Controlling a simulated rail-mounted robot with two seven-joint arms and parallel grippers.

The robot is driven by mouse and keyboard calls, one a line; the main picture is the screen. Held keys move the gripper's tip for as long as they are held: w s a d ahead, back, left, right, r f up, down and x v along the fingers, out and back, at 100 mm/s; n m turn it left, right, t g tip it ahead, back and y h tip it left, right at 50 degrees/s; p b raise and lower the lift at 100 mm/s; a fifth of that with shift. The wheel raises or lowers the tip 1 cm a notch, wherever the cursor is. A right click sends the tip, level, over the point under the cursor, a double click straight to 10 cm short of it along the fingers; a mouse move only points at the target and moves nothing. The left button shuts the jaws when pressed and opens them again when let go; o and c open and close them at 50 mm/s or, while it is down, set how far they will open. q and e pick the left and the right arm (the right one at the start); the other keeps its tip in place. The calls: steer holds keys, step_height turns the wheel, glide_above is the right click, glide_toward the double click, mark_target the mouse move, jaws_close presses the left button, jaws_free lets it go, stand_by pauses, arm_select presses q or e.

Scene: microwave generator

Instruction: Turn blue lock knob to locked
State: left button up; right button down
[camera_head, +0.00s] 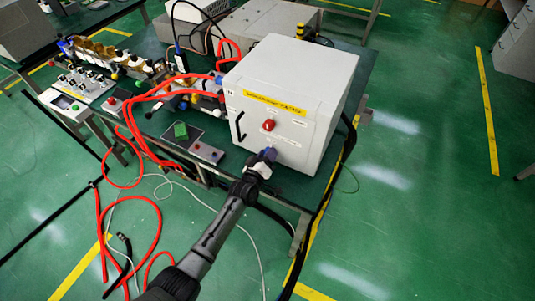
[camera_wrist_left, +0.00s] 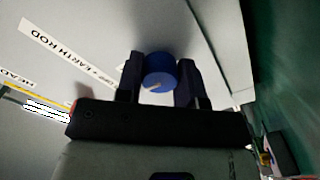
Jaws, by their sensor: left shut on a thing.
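The blue lock knob (camera_head: 270,153) sits low on the front face of the white cabinet (camera_head: 264,110), below a red knob (camera_head: 268,125). My left gripper (camera_head: 264,161) reaches it from below. In the left wrist view the round blue knob (camera_wrist_left: 160,72) lies between the two dark fingers of the left gripper (camera_wrist_left: 159,77), which is shut on it. A short pale mark shows on the knob's lower edge, pointing to the lower left. My right gripper is in neither view.
The cabinet stands on a green-topped table (camera_head: 330,150). Red cables (camera_head: 140,130) run left of it and hang to the floor. The floor to the right is clear.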

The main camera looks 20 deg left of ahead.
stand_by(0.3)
arm_select(q)
steer(key=o, duration=0.9)
steer(key=s+p, duration=0.1)
steer(key=s, duration=0.3)
steer(key=s+a, duration=0.1)
steer(key=s, duration=0.4)
steer(key=s+p, duration=0.1)
steer(key=s, duration=0.3)
steer(key=shift+s+a+p, duration=0.3)
steer(key=shift+s, duration=0.05)
